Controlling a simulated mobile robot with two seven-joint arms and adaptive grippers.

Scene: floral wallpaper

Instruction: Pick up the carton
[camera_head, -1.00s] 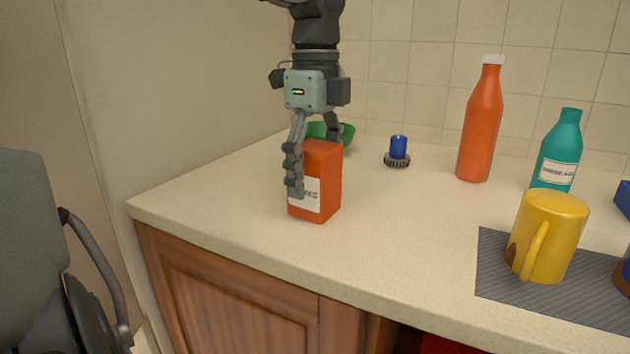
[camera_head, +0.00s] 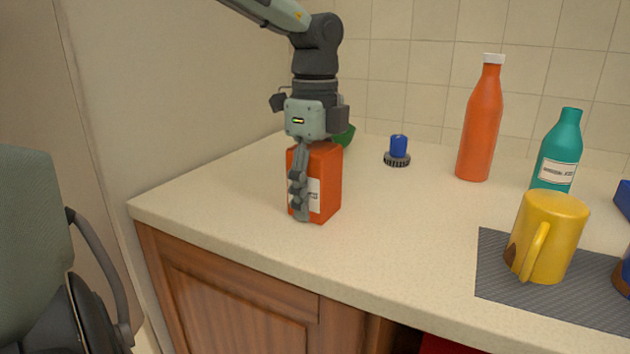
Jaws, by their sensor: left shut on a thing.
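The orange-red carton (camera_head: 328,180) with a white label stands upright on the counter, left of the middle of the head view. My left gripper (camera_head: 306,200) reaches down from above and is shut on the carton. One finger lies across the carton's front face and covers part of the label. The other finger is hidden behind the carton. The carton's base appears to rest on the counter. My right gripper does not show.
On the beige counter (camera_head: 240,230) a green bowl (camera_head: 345,136) sits behind the carton. A blue-topped item (camera_head: 398,150), an orange bottle (camera_head: 481,120) and a teal bottle (camera_head: 558,150) stand to the right. A yellow mug (camera_head: 547,235) stands on a grey mat (camera_head: 500,285).

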